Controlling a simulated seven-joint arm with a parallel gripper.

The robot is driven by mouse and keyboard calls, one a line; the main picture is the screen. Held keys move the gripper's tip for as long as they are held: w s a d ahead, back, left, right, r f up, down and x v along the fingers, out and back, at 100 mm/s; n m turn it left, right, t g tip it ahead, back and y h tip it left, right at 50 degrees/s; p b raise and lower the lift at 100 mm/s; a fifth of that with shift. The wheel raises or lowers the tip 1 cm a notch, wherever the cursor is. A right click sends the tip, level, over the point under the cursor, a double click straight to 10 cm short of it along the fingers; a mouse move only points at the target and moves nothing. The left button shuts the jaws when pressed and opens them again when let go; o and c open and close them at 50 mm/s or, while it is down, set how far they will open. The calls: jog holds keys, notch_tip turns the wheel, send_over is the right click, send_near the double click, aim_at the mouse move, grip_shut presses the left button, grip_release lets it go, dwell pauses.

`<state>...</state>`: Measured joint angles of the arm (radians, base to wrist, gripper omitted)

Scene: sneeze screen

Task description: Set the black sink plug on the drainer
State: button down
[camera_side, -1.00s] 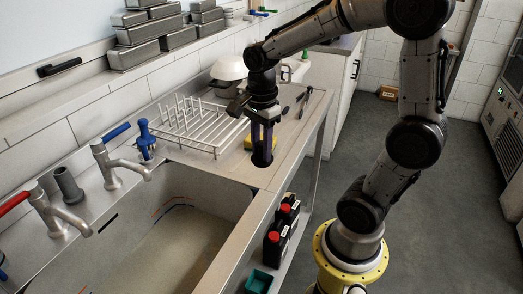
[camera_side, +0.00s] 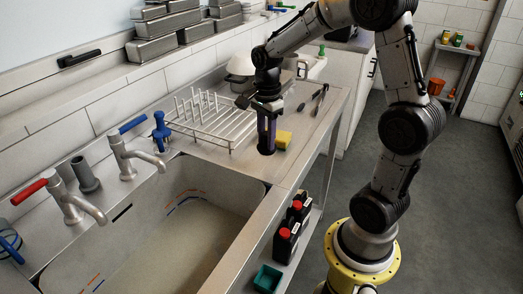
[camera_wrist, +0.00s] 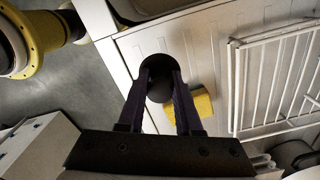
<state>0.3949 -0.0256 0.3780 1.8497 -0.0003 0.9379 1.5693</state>
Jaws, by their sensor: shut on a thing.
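My gripper (camera_side: 267,140) points down over the metal worktop right of the sink, its fingers shut on the black sink plug (camera_side: 266,151). In the wrist view the round dark plug (camera_wrist: 158,64) sits between the two fingertips, partly covered by them. The grooved drainer surface (camera_wrist: 203,52) lies below it. A white wire dish rack (camera_side: 222,133) stands on the drainer, left of the gripper in the side view. The plug's height above the surface is hard to tell.
A yellow sponge (camera_side: 284,138) lies close to the plug, right of it in the side view. The sink (camera_side: 190,225) is at the front left, with taps (camera_side: 130,160) behind. Black bottles with red caps (camera_side: 290,232) stand below the worktop edge.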

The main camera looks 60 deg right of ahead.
jog(key=shift+w+d+f, duration=0.15)
jog(key=shift+w+f, duration=0.25)
jog(key=shift+f, duration=0.1)
jog(key=shift+w+d+f, duration=0.15)
jog(key=shift+w+f, duration=0.2)
jog(key=shift+f, duration=0.15)
jog(key=shift+w+d+f, duration=0.1)
jog(key=shift+w+f, duration=0.1)
jog(key=shift+f, duration=1.6)
jog(key=c, duration=0.6)
grip_release()
jog(key=shift+f, duration=0.15)
